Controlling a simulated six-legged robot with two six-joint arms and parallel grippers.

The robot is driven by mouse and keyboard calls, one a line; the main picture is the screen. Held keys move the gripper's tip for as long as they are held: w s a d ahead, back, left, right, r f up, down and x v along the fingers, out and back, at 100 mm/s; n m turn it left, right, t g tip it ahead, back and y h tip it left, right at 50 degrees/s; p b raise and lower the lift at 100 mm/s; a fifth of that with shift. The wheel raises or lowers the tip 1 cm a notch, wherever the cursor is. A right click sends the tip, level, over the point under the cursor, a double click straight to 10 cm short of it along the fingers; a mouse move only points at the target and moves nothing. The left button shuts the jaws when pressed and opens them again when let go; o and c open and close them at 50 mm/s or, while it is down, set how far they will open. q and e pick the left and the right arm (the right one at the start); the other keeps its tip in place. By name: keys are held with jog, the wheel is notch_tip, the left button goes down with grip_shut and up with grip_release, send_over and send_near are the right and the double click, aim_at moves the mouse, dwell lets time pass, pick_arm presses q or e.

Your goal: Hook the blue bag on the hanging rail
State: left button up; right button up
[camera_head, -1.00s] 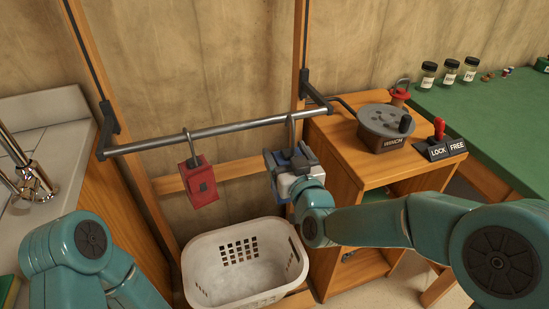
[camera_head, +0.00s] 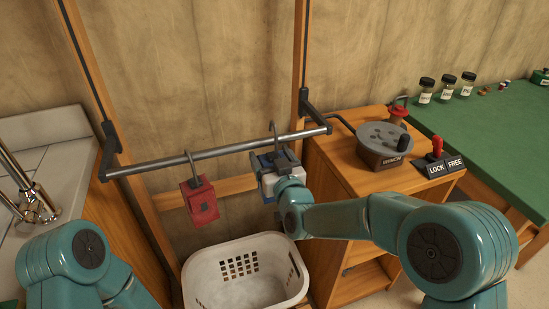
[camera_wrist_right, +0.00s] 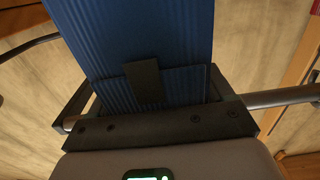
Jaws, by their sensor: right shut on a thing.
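The blue bag (camera_wrist_right: 150,40) fills the upper middle of the right wrist view, with a dark strap on its face. My right gripper (camera_head: 279,168) is shut on it, with a dark finger at each side in the wrist view. In the head view the gripper and wrist hide most of the bag. The bag's grey hook (camera_head: 273,129) rises to the hanging rail (camera_head: 225,150), near its right end. Its tip shows above the rail; I cannot tell whether it bears on it. My left gripper is out of view.
A red bag (camera_head: 200,204) hangs by its hook on the rail, left of the blue one. A white basket (camera_head: 290,283) stands below. A wooden cabinet (camera_head: 330,155) with a winch (camera_head: 383,145) and lock lever (camera_head: 437,147) is right. A tiled counter (camera_head: 45,135) is left.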

jog(key=shift+p+x, duration=0.4)
jog(key=shift+x, duration=0.45)
jog(key=shift+w+f+b, duration=0.15)
jog(key=shift+f+b, duration=0.55)
jog(key=shift+b, duration=0.15)
jog(key=shift+f+b, duration=1.2)
jog(key=shift+b, duration=0.3)
jog(key=o, duration=1.6)
